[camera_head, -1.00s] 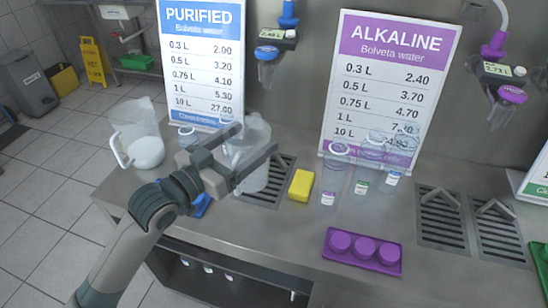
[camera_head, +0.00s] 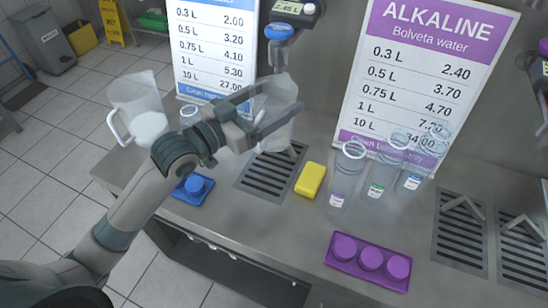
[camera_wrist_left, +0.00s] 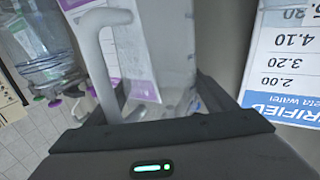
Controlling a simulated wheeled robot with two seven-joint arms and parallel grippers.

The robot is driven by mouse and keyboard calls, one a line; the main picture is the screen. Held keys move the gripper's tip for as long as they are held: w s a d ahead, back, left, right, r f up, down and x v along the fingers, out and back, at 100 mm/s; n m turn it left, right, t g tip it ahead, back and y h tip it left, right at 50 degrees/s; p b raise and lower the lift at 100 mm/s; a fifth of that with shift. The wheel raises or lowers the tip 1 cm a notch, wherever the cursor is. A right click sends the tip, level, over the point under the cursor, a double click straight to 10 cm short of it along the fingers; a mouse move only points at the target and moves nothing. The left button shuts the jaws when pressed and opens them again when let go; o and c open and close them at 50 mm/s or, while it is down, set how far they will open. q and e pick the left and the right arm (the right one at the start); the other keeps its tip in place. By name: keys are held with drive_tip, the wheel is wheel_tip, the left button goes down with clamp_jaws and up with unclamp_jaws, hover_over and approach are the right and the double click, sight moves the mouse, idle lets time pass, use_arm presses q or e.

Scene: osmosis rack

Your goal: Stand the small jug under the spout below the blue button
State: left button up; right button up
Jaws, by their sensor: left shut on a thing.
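The small jug (camera_head: 279,101), clear and see-through, is between the fingers of my left gripper (camera_head: 288,93), which is shut on it. It looks upright at the back of the left drip grate (camera_head: 268,180); whether its base touches the grate I cannot tell. The blue button (camera_head: 279,31) is on the dispenser above the jug. In the left wrist view the jug's pale handle (camera_wrist_left: 98,62) and clear wall (camera_wrist_left: 168,45) fill the middle. My right gripper is not in view.
A larger clear jug (camera_head: 137,106) stands at the counter's left. A blue holder (camera_head: 194,188), a yellow sponge (camera_head: 310,179), clear bottles (camera_head: 346,175) and a purple tray of caps (camera_head: 368,262) lie nearby. A blue price sign (camera_head: 215,50) stands behind the arm.

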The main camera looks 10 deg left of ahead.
use_arm(q)
drive_tip(key=shift+f, duration=3.15)
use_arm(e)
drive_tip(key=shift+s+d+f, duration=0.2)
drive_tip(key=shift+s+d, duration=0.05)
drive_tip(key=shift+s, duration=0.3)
use_arm(q)
drive_tip(key=shift+f, duration=1.85)
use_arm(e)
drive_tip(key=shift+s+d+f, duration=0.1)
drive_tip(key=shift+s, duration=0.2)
use_arm(q)
drive_tip(key=shift+f, duration=0.1)
drive_tip(key=o, duration=1.4)
drive_tip(key=shift+c, duration=0.2)
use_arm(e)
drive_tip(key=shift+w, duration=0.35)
